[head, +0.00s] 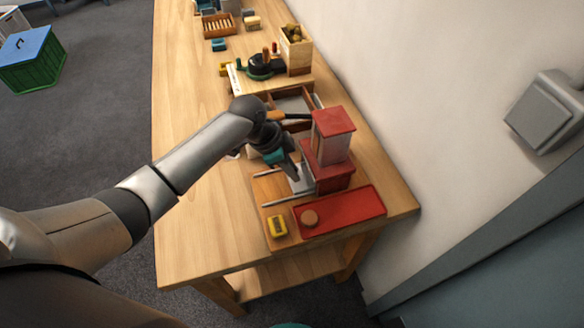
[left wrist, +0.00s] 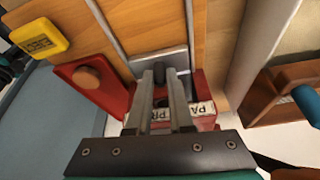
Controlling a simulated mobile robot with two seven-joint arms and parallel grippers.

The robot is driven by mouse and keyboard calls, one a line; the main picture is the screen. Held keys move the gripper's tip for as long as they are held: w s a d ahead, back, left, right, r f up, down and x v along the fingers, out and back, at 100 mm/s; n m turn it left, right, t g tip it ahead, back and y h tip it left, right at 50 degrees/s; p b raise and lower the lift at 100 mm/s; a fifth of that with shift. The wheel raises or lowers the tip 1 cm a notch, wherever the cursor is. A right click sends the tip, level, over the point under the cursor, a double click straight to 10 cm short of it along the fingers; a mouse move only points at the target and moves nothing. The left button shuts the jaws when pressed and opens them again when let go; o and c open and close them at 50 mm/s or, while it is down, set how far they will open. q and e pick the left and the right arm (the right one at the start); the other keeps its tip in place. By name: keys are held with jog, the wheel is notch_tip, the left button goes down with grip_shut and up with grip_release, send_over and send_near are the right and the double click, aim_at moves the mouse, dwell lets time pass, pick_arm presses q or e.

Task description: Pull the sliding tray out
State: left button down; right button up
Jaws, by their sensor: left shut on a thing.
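The sliding tray (left wrist: 150,63) is a grey metal plate beneath the red dispenser (head: 329,140), between two thin metal rails on a wooden board (head: 268,186). It also shows in the head view (head: 303,184). A dark upright handle (left wrist: 185,76) stands on the tray. My left gripper (left wrist: 166,84) is shut on this handle, one finger on each side of it. In the head view my left gripper (head: 295,173) points down beside the dispenser's front. The dispenser's base and a paper label show partly behind the fingers in the left wrist view. My right gripper is out of view.
A wooden box (head: 297,50) and a wooden rack stand farther back. The table's left side (head: 185,190) is clear. A wall runs along the right.

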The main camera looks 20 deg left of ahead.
pick_arm(q)
jog(key=shift+s+a, duration=0.1)
dwell(0.8)
jog(key=s+a+p, duration=0.1)
jog(key=a, duration=0.1)
jog(key=s+a+p, duration=0.2)
jog(key=a, duration=0.1)
jog(key=s+a+p, duration=0.1)
jog(key=s+a, duration=0.1)
jog(key=shift+s+a+r+p, duration=0.1)
jog(key=shift+a+p, duration=0.25)
jog(key=shift+s+a, duration=0.25)
jog(key=shift+a, duration=0.15)
jog(key=c, duration=0.9)
grip_release()
jog(key=shift+o, duration=0.5)
